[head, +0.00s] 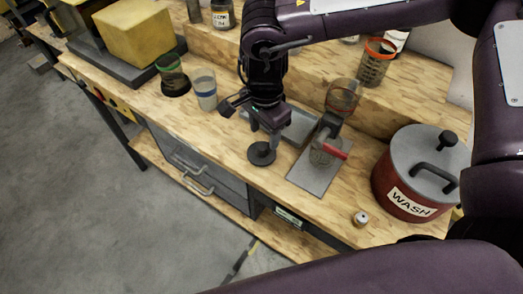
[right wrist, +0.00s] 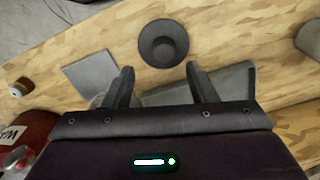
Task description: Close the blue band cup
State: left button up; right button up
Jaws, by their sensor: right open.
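The blue band cup (head: 205,92) is a clear cup with a blue band and pale contents; it stands upright on the bench with no lid seen on it. A dark round lid-like disc with a raised centre (head: 262,154) lies on the bench to its right; it also shows in the right wrist view (right wrist: 163,43). My right gripper (head: 270,138) is above and close to this disc. In the right wrist view its two fingers (right wrist: 157,72) are apart, with nothing between them, and the disc lies beyond the fingertips. My left gripper is not in view.
A green band cup (head: 173,76) stands left of the blue one. A grey plate with a stand (head: 312,180), a small jar (head: 361,218) and a red WASH pot (head: 399,200) are to the right. An orange-rimmed cup (head: 375,65) stands on the raised shelf behind.

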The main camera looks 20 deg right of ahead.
aim_at(262, 146)
jog(key=f, duration=0.1)
jog(key=f+p, duration=0.1)
jog(key=f, duration=0.1)
jog(key=f+p, duration=0.1)
jog(key=shift+w+a+f, duration=0.2)
jog(key=shift+a+f, duration=0.1)
jog(key=shift+f, duration=0.35)
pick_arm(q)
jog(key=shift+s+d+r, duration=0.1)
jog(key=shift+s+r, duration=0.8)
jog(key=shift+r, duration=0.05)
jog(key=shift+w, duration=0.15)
pick_arm(e)
jog(key=c, duration=1.1)
